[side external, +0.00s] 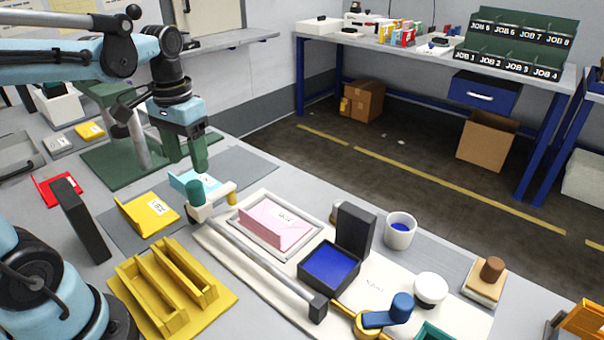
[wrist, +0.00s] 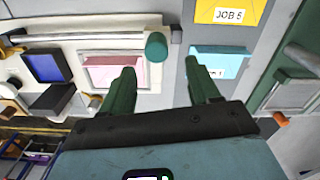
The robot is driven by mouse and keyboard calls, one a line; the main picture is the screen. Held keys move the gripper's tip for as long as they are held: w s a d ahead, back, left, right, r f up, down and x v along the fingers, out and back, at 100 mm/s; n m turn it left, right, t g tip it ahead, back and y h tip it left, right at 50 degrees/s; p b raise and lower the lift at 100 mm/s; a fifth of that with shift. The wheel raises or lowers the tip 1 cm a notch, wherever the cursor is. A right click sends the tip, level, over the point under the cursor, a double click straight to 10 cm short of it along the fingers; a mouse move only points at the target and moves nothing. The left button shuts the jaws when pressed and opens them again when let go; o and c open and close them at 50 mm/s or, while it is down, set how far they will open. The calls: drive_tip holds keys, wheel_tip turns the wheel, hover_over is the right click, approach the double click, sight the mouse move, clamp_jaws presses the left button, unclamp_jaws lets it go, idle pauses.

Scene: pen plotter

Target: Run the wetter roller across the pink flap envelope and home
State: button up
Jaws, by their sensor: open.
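The pink flap envelope (side external: 272,228) lies in a pale framed tray on the white board; it also shows in the wrist view (wrist: 108,76). What looks like the wetter carriage (side external: 212,203) sits at the rail's far left end, beside the envelope tray. It has a green knob (side external: 194,190) on top and a yellow part (side external: 232,193) at its side. My gripper (side external: 200,166) is open and empty, above and a little behind the knob. In the wrist view the knob (wrist: 156,46) shows between and beyond my fingertips (wrist: 159,66). The roller itself is not clearly visible.
The grey rail (side external: 262,262) runs to a dark end block. Right of it are a blue pad (side external: 332,264) with upright dark lid, and a white cup (side external: 400,231). A cyan envelope (side external: 183,178), yellow envelope (side external: 148,213) and yellow rack (side external: 170,292) lie left.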

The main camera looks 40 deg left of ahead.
sight(194, 183)
drive_tip(key=shift+r, duration=2.4)
drive_tip(key=shift+d+f, duration=0.2)
drive_tip(key=shift+f, duration=5.85)
clamp_jaws()
